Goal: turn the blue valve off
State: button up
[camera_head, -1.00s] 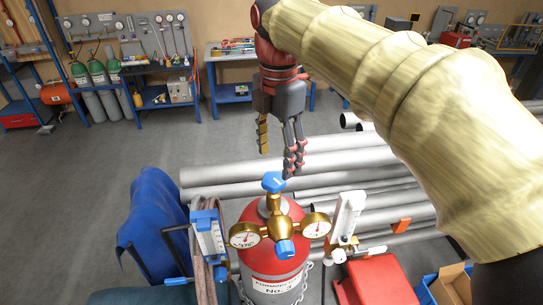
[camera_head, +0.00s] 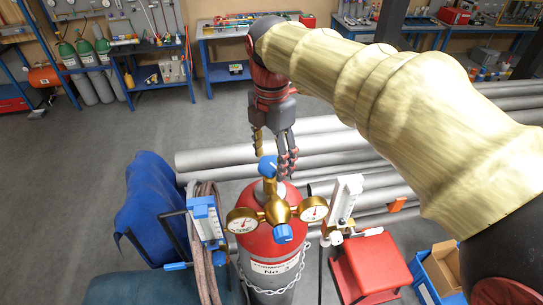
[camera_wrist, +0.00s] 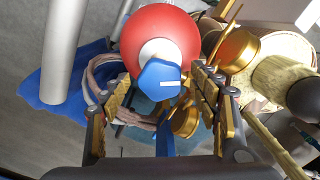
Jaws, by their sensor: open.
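The blue valve (camera_head: 267,167) is a knob on top of a red gas cylinder (camera_head: 259,246). My gripper (camera_head: 273,161) is open and points down just at the valve. In the wrist view my gripper's fingers (camera_wrist: 162,84) stand apart on either side of the valve, with gaps visible. A second blue knob (camera_head: 283,234) sits on the front of the brass regulator (camera_head: 277,211).
Two gauges (camera_head: 242,220) flank the regulator. A white flowmeter (camera_head: 345,198) stands close on the right, and a hose (camera_head: 204,245) hangs on the left. A chain (camera_head: 250,284) wraps the cylinder. Grey pipes (camera_head: 225,155) lie behind.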

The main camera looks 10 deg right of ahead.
jog(key=shift+c, duration=0.2)
jog(key=c, duration=1.1)
